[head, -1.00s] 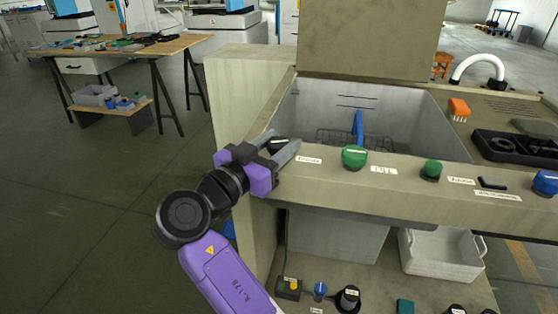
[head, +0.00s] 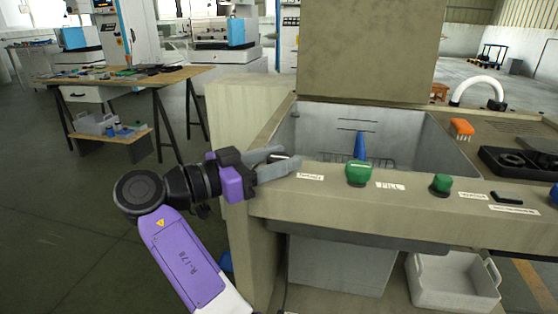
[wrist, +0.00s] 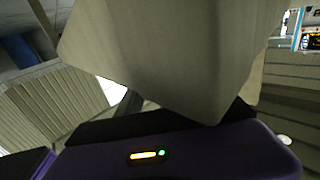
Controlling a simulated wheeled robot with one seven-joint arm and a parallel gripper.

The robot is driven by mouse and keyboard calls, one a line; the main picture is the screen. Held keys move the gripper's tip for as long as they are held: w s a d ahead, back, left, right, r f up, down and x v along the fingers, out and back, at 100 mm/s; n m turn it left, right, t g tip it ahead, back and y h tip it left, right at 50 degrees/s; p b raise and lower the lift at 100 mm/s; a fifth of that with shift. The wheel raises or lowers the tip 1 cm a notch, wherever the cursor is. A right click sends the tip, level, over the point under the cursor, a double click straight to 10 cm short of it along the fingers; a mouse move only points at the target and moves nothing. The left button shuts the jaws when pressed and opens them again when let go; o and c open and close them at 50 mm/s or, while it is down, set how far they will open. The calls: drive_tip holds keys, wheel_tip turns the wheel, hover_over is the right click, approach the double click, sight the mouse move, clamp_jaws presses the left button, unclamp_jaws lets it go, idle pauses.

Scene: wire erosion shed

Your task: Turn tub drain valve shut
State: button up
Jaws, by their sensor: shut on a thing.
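The grey tub (head: 325,130) is set in a beige console, with a row of controls along its front ledge (head: 335,203). At the ledge's left end, a dark knob or handle (head: 279,157) shows between my gripper's fingers, mostly hidden by them; a white label (head: 310,177) beside it is too small to read surely. My gripper (head: 282,161), purple and black with grey fingers, reaches in from the left and is shut on this dark knob. In the wrist view a large beige surface (wrist: 170,55) fills the picture, and the fingertips and knob cannot be made out.
A green knob (head: 358,172) by a "FILL" label and a smaller green knob (head: 441,183) sit further right on the ledge. A blue upright piece (head: 360,146) stands in the tub. A white bin (head: 455,283) is below. Open floor lies left, before a workbench (head: 125,76).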

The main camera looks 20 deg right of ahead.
drive_tip(key=shift+a, duration=0.1)
drive_tip(key=o, duration=1.4)
drive_tip(key=a, duration=0.5)
drive_tip(key=s+a+p, duration=0.1)
drive_tip(key=a, duration=0.1)
drive_tip(key=shift+a, duration=0.35)
drive_tip(key=shift+s, duration=0.1)
